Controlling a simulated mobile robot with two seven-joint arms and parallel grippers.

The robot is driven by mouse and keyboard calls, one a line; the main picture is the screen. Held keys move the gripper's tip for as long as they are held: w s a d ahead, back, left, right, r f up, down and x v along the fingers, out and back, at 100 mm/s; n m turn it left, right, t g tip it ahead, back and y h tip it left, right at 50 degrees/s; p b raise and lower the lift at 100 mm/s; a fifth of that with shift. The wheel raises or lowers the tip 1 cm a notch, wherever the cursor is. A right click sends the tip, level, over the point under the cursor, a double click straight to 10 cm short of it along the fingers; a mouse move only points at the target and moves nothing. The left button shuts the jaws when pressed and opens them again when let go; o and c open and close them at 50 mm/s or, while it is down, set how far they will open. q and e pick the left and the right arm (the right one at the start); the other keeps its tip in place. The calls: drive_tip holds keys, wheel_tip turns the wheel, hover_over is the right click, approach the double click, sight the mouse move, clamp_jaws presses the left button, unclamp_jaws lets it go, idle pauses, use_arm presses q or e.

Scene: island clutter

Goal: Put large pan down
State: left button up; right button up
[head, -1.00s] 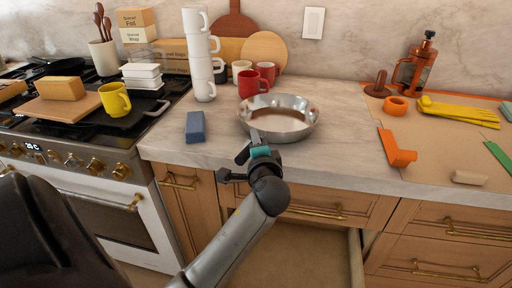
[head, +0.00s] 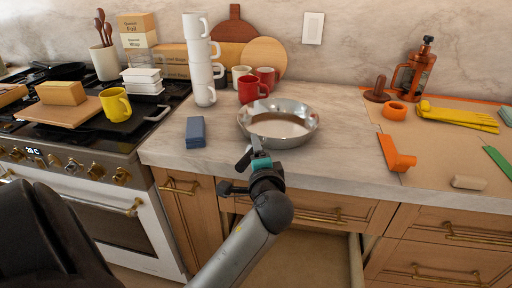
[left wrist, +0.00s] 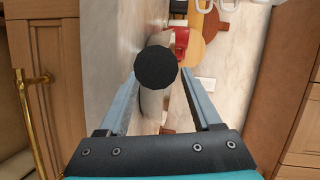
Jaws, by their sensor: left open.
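The large pan (head: 278,128) is a shiny silver pan resting upright on the marble counter near its front edge in the head view. Its handle points toward the front edge and my left gripper. In the left wrist view the round black end of the handle (left wrist: 157,67) shows between the two fingers and hides most of the pan. My left gripper (head: 255,160) is open, just in front of the pan, with a gap beside the handle on each side. My right gripper is not in view.
A blue block (head: 195,131) lies left of the pan. Stacked white mugs (head: 204,75) and a red mug (head: 251,90) stand behind it. An orange object (head: 396,153) lies to the right. An open drawer (head: 300,262) is below the counter. Bare marble surrounds the pan.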

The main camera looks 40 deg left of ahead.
use_arm(q)
drive_tip(key=v, duration=0.9)
drive_tip(key=shift+s+d+p, duration=0.2)
drive_tip(key=shift+d+p, duration=0.05)
drive_tip(key=shift+p, duration=0.2)
